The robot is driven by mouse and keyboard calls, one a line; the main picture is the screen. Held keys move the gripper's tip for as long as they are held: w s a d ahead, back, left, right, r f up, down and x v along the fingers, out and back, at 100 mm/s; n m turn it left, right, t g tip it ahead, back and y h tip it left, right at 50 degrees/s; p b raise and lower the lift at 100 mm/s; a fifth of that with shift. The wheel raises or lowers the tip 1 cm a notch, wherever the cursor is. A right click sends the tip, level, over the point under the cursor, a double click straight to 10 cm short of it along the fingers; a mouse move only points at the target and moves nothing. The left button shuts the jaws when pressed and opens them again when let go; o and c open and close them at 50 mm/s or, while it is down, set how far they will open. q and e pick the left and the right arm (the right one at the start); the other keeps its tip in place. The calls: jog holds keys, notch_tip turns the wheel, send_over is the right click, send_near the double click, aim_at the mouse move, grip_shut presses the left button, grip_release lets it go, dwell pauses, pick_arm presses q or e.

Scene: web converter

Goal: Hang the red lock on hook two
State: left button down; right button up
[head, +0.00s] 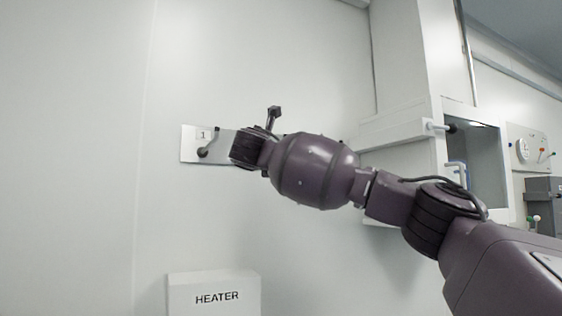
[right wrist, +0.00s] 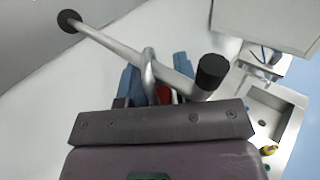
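The red lock (right wrist: 163,94) shows in the right wrist view as a small red patch, mostly hidden behind a hook's grey rod (right wrist: 120,50). The rod runs from a round dark base on the wall to a black end cap. The lock's metal shackle (right wrist: 148,66) crosses the rod; I cannot tell for certain whether it loops around or lies beside it. My right gripper (right wrist: 156,76) has its blue fingers on either side of the lock and appears shut on it. In the head view my right arm hides the gripper, lock and hook two. My left gripper is not in view.
The hook plate (head: 188,146) is on the white wall, with hook one (head: 208,143) bare beside label 1. A white box marked HEATER (head: 216,297) is below. A white cabinet (head: 405,130) juts out at the right. The wall left of the plate is clear.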

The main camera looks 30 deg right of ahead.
jog(key=shift+o, duration=0.3)
jog(key=o, duration=0.5)
jog(key=shift+a, duration=0.1)
jog(key=shift+s+a, duration=0.2)
jog(key=shift+s, duration=0.05)
pick_arm(q)
jog(key=b, duration=0.1)
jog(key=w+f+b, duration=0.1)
jog(key=b, duration=0.1)
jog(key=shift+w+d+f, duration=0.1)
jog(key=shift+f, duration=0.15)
pick_arm(e)
jog(key=v, duration=1)
